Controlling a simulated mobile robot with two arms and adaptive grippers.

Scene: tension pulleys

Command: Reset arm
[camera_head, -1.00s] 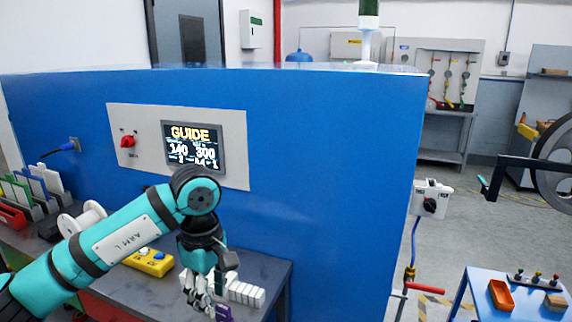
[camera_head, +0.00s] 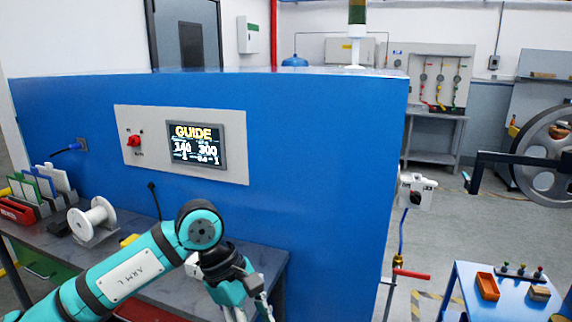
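My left arm (camera_head: 140,272), teal with black bands and marked ARM L, reaches in from the lower left over the grey bench (camera_head: 272,262). Its gripper (camera_head: 250,312) points down at the bottom edge of the picture, over the bench's right part. The fingertips are cut off by the frame, so I cannot tell whether it is open or shut, or whether it holds anything. My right arm and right gripper are not in view.
The blue machine (camera_head: 320,170) with a GUIDE screen (camera_head: 196,146) stands behind the bench. A white spool (camera_head: 92,218) and coloured upright plates (camera_head: 42,184) are at left. A blue table (camera_head: 510,296) with an orange bin (camera_head: 486,286) stands at right.

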